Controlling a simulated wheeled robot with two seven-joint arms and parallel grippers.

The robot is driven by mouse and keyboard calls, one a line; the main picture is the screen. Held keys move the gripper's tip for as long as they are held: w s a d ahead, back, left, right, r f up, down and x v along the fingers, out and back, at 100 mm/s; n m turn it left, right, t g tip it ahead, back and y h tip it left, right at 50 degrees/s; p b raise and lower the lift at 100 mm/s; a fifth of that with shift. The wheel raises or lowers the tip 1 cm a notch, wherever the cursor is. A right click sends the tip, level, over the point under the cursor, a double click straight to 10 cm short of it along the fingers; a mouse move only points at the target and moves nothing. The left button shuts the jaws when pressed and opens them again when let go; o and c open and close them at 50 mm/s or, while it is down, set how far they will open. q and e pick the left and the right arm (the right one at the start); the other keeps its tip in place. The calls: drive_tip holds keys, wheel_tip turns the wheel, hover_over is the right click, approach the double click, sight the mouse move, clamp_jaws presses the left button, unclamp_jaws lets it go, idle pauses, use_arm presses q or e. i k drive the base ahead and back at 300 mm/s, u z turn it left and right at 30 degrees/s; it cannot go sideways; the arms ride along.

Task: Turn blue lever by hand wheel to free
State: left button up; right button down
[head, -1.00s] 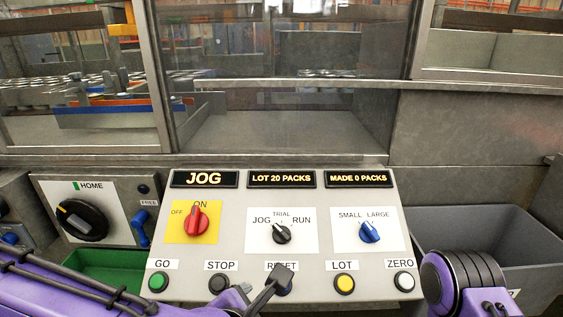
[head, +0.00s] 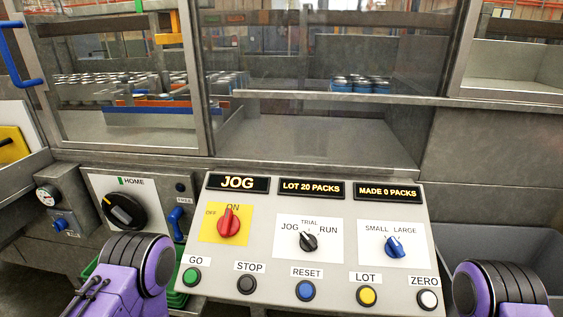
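The blue lever (head: 176,224) stands below the FREE label, just right of the hand wheel panel. Its grip hangs downward from its pivot. The black hand wheel (head: 124,211) sits on a white panel under the HOME label, with a yellow mark at its upper left. My purple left arm is at the lower left, below the wheel and lever, and my purple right arm is at the lower right. Neither gripper's fingers show in the head view.
A sloped control panel (head: 270,248) with knobs and buttons fills the middle. The JOG display (head: 238,182) is lit. A green bin (head: 175,299) is partly hidden behind my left arm. A grey bin (head: 508,250) is at right. A gauge (head: 47,195) and small blue valve (head: 60,224) are at left.

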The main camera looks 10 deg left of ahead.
sight(174, 217)
drive_tip(key=z, duration=2.2)
drive_tip(key=k, duration=1.05)
drive_tip(key=u, duration=1.7)
drive_tip(key=i, duration=0.5)
drive_tip(key=u, duration=0.05)
